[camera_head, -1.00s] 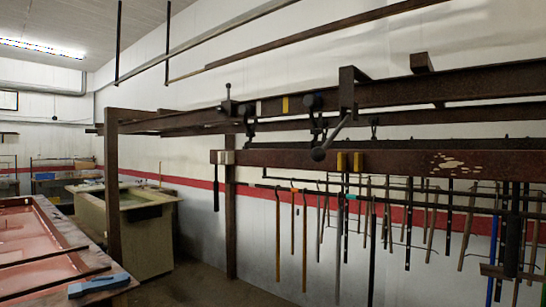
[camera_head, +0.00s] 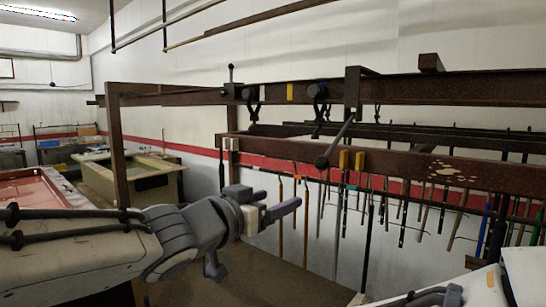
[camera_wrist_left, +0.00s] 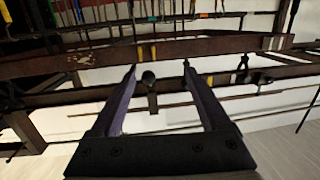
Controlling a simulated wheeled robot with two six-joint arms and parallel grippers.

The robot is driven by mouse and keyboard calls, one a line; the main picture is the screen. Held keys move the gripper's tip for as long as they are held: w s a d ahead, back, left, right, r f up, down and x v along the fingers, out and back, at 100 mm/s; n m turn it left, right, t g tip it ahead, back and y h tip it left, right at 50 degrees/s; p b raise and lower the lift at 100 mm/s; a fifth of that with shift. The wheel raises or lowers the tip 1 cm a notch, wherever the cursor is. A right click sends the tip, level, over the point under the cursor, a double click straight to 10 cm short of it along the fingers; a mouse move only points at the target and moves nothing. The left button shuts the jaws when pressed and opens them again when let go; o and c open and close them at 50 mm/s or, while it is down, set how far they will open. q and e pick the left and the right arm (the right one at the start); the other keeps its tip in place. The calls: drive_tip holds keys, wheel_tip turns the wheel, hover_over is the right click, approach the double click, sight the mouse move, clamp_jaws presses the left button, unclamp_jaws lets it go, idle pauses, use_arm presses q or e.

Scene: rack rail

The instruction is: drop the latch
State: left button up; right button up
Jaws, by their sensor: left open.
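A dark lever with a round black knob (camera_head: 322,162) slants down to the left from a bracket on the upper brown rail (camera_head: 450,90). Its knob hangs in front of the lower rail (camera_head: 400,163). A small upright black handle (camera_head: 231,75) stands at the upper rail's left part. I cannot tell which of these is the latch. My left gripper (camera_head: 286,209) is below and left of the knob, pointing right. In the left wrist view it (camera_wrist_left: 159,66) is open and empty, and the knob (camera_wrist_left: 148,78) shows between the fingers in the picture, apparently beyond them.
Several long-handled tools (camera_head: 305,225) hang behind and below the lower rail. Yellow blocks (camera_head: 344,159) sit on the lower rail beside the knob. A brown post (camera_head: 118,145) and a table (camera_head: 130,178) stand at left. Part of my right arm shows at lower right.

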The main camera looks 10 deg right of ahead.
use_arm(q)
drive_tip(key=m+h, duration=0.1)
drive_tip(key=h, duration=0.1)
approach(318, 164)
drive_tip(key=s+a, duration=0.1)
drive_tip(key=a, duration=0.1)
drive_tip(key=shift+g, duration=0.3)
drive_tip(key=x, duration=0.7)
drive_tip(key=shift+w+d+b, duration=0.1)
drive_tip(key=shift+d+b, duration=0.1)
drive_tip(key=shift+b, duration=0.15)
drive_tip(key=x, duration=0.2)
drive_tip(key=p+x, duration=0.1)
drive_tip(key=x, duration=0.1)
drive_tip(key=shift+w+d+r, duration=0.2)
drive_tip(key=shift+d, duration=0.1)
drive_tip(key=shift+p+x, duration=0.5)
drive_tip(key=shift+x, duration=0.35)
use_arm(e)
drive_tip(key=shift+r, duration=1)
use_arm(q)
drive_tip(key=c, duration=1.1)
